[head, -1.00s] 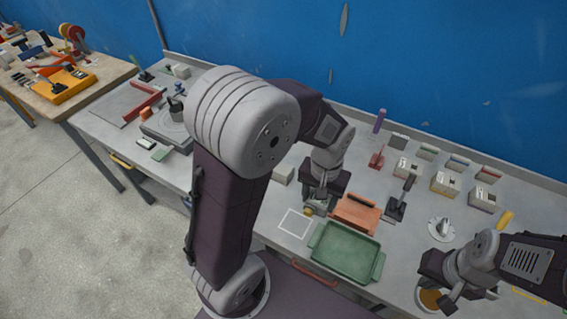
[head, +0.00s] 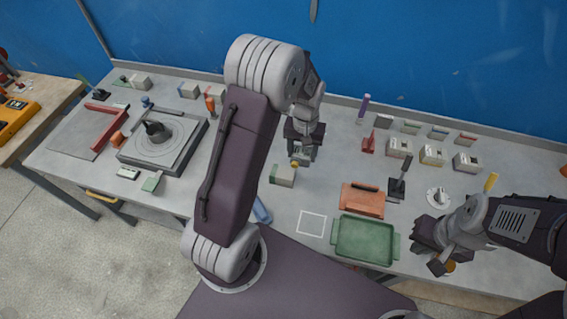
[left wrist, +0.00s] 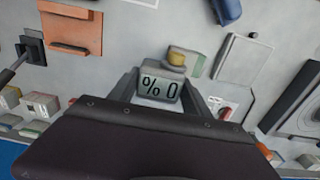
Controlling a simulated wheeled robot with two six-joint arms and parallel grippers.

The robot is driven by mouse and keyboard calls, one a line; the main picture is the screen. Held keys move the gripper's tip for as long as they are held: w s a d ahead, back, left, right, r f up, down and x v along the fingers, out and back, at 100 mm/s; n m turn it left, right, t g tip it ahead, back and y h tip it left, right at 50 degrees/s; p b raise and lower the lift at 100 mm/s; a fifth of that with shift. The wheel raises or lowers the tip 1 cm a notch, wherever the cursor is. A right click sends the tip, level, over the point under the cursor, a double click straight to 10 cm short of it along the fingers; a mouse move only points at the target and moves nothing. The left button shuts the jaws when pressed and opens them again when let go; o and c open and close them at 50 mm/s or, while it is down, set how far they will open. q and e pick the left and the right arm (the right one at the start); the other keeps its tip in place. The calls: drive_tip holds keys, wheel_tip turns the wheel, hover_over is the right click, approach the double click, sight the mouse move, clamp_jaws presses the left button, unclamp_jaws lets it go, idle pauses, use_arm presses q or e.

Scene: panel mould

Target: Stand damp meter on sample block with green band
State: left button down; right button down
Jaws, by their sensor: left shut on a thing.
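My left gripper (head: 302,153) is shut on the damp meter. In the left wrist view, the damp meter (left wrist: 160,90) sits between the fingers with its "% 0" display facing the camera, and its round yellow end (left wrist: 177,57) sticks out beyond. In the head view the yellow end (head: 294,163) shows just above and behind the sample block with green band (head: 284,176), a pale block on the bench. I cannot tell whether they touch. In the left wrist view the block is partly hidden behind the meter. My right gripper (head: 436,253) is at the right front; its jaw opening is unclear.
A white outlined square (head: 312,223), a green tray (head: 338,241) and an orange-brown holder (head: 362,201) lie to the right. A turntable-like plate (head: 185,150) stands left. More blocks (head: 188,90) stand at the back left, several meters or boxes (head: 432,155) at the right.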

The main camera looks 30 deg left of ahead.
use_arm(q)
drive_tip(key=a+f, duration=0.1)
drive_tip(key=s+a+f, duration=0.1)
drive_tip(key=a, duration=0.1)
drive_tip(key=s+a+f+p, duration=0.1)
drive_tip(key=a, duration=0.1)
drive_tip(key=shift+f, duration=0.15)
wheel_tip(320, 180, down, 4)
drive_tip(key=shift+r+p, duration=0.2)
drive_tip(key=shift+p, duration=0.3)
drive_tip(key=shift+a+f, duration=0.1)
drive_tip(key=shift+f, duration=0.25)
drive_tip(key=shift+c, duration=2.4)
unclamp_jaws()
